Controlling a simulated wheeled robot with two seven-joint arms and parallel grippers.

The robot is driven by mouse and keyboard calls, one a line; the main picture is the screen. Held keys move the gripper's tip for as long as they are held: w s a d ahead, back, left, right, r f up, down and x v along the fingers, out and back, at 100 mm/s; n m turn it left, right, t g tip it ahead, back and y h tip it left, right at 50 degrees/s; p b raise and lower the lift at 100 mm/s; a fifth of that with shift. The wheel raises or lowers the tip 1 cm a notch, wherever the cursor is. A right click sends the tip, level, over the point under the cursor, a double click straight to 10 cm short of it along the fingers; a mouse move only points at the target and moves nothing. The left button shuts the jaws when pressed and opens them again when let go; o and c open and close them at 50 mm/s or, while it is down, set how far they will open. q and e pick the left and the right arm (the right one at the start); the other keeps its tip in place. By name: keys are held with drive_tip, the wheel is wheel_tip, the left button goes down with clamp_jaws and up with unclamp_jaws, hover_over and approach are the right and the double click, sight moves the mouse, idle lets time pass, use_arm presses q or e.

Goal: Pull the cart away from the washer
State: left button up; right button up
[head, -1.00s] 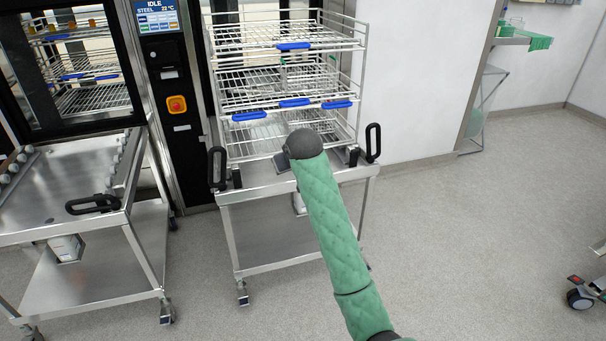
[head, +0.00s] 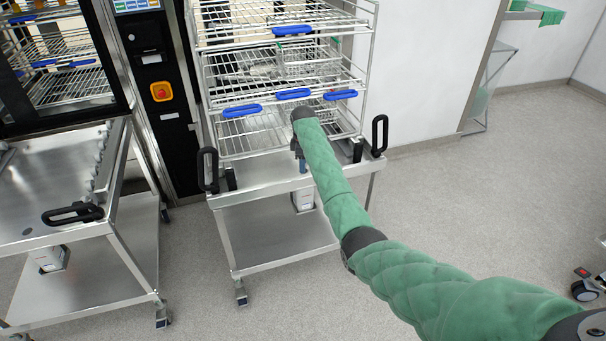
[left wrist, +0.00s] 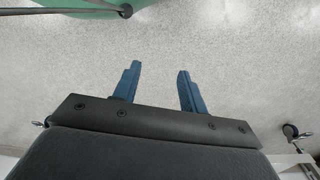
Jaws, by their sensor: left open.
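The steel cart (head: 240,193) stands in the middle of the head view, with a black loop handle at its left (head: 207,170) and right (head: 380,135) front corners. My right gripper (head: 303,165) points down at the cart's front edge, between the two handles. A blue finger shows, but my arm hides the rest, so I cannot tell its jaw or whether it touches. My left gripper (left wrist: 155,88) is open and empty above bare floor in the left wrist view.
A second steel cart (head: 50,205) with a black handle stands close on the left. Open grey floor (head: 470,210) lies in front and to the right. A caster (head: 584,290) shows at the right edge. Casters (left wrist: 290,130) also show in the left wrist view.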

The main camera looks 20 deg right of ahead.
sight(303, 176)
drive_tip(key=shift+s+n, duration=0.1)
drive_tip(key=shift+n, duration=0.6)
drive_tip(key=shift+s+r+n, duration=0.15)
drive_tip(key=shift+s+n, duration=0.1)
drive_tip(key=shift+n, duration=1.35)
use_arm(q)
drive_tip(key=shift+t, duration=0.7)
drive_tip(key=shift+w+a+f+p, duration=0.15)
drive_tip(key=shift+f+p, duration=0.2)
drive_tip(key=shift+f, duration=0.45)
drive_tip(key=shift+w+a+f+p, duration=0.15)
drive_tip(key=shift+f+p, duration=0.2)
drive_tip(key=shift+f, duration=0.45)
drive_tip(key=shift+a+f+p, duration=0.15)
drive_tip(key=shift+f+p, duration=0.2)
drive_tip(key=shift+f, duration=0.45)
use_arm(e)
drive_tip(key=shift+f, duration=4)
clamp_jaws()
